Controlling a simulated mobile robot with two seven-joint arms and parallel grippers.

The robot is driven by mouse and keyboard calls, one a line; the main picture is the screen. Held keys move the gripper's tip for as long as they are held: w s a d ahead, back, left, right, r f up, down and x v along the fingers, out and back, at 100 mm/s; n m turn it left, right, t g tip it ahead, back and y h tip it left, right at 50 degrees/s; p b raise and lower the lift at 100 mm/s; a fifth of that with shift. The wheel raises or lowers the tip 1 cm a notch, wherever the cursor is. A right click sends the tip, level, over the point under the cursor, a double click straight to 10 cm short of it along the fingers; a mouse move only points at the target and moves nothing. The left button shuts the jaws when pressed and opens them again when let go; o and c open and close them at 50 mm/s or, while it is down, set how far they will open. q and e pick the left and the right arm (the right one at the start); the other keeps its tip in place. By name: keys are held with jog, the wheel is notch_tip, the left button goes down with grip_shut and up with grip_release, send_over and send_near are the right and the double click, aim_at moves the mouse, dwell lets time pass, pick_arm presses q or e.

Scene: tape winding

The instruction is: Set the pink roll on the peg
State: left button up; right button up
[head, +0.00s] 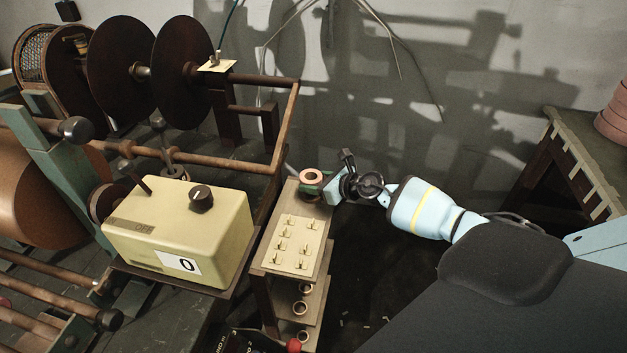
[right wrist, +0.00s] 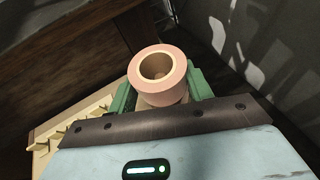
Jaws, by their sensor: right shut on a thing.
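The pink roll (head: 312,174) is at the far top end of the small wooden stand in the head view. In the right wrist view the roll (right wrist: 163,92) sits between the green fingers, its hole facing up toward the camera. My right gripper (head: 315,186) is shut on it from the right. A small upright peg (head: 217,56) stands on a cream plate by the dark discs, up and left of the roll. I cannot tell whether this is the task's peg. Whether the roll touches the stand is unclear. My left gripper is out of view.
The stand has a panel of small brass hooks (head: 294,240) and smaller rings (head: 302,307) on lower shelves. A cream control box (head: 180,232) reading 0 stands to its left. Large dark discs (head: 183,70) and wooden rails are behind. A table (head: 572,125) with pink rolls is at right.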

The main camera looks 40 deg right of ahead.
jog(key=shift+f, duration=0.1)
jog(key=o, duration=1.1)
jog(key=shift+c, duration=0.2)
jog(key=p+v, duration=0.1)
jog(key=v, duration=0.5)
jog(key=shift+d+p, duration=0.1)
jog(key=shift+p, duration=0.2)
jog(key=shift+v, duration=0.85)
